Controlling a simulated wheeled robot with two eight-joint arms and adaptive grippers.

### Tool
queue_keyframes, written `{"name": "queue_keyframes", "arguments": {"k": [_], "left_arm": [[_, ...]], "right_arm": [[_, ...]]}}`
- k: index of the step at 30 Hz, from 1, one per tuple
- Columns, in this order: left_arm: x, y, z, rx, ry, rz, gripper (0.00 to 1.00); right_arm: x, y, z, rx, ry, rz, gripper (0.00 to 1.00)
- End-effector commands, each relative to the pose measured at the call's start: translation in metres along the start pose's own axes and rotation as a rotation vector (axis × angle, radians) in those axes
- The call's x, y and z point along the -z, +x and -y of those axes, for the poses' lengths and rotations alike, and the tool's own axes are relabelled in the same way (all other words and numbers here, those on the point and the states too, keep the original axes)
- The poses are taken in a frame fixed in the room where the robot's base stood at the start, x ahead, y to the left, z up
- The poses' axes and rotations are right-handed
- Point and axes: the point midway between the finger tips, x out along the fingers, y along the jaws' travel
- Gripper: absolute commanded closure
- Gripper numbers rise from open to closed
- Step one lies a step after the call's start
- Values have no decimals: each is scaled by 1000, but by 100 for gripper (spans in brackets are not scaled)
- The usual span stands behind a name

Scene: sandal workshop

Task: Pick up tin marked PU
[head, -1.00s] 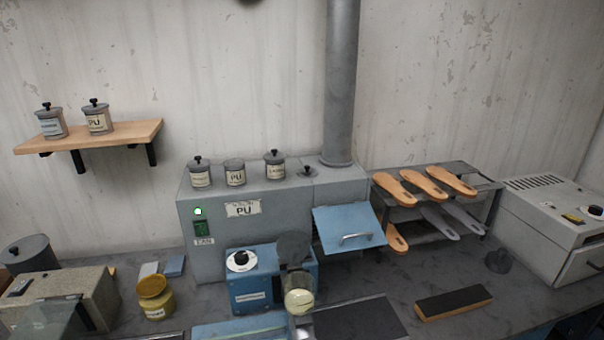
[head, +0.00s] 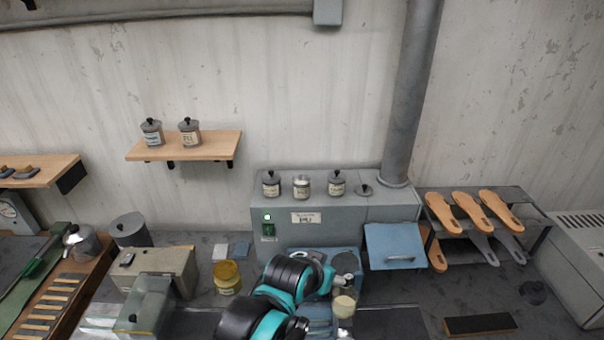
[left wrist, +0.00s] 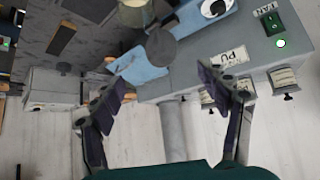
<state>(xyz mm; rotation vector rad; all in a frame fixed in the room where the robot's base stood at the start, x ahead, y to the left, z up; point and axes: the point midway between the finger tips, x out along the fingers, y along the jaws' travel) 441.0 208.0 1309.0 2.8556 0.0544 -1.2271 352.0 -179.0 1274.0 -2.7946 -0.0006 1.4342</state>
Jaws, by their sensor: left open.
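On the wooden shelf (head: 225,144), the right-hand tin (head: 189,132) has a black knob and a label that seems to read PU. A second knobbed tin (head: 152,133) stands left of it. On the grey cabinet, the middle tin (head: 302,187) shows no knob; its label was readable as PU earlier. Knobbed tins stand left (head: 271,184) and right (head: 337,183) of it. My left gripper (left wrist: 166,80) is open and empty in the left wrist view, with the cabinet tins upside down beyond its right finger. It is not distinguishable in the head view. My right gripper is not in view.
A blue hatch (head: 395,246) sticks out in front. A yellow jar (head: 227,278) and a blue machine (head: 349,262) stand on the bench. Orange insoles (head: 470,212) lie on a rack.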

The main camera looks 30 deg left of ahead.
Motion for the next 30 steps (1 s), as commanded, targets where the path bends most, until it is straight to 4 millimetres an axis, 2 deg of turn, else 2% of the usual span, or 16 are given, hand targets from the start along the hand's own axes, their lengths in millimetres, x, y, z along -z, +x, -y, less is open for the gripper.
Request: {"name": "queue_keyframes", "arguments": {"k": [1, 5, 9, 12, 15, 18, 20, 24, 30], "left_arm": [[20, 9, 10, 9, -13, -27, 24], [64, 39, 39, 35, -37, -109, 24], [112, 78, 88, 83, -68, -213, 24], [138, 107, 129, 125, -88, -286, 24], [153, 130, 165, 166, -102, -346, 24], [160, 146, 192, 196, -112, -386, 24], [162, 151, 203, 209, -115, -403, 24], [166, 162, 215, 222, -119, -420, 24], [174, 181, 220, 223, -118, -421, 24]], "right_arm": [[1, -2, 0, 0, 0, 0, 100], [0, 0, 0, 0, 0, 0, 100], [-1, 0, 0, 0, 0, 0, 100], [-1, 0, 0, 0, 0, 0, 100], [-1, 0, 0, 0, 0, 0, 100], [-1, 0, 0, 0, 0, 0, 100], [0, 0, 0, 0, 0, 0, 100], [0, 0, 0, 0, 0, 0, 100], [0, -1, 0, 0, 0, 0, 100]]}}
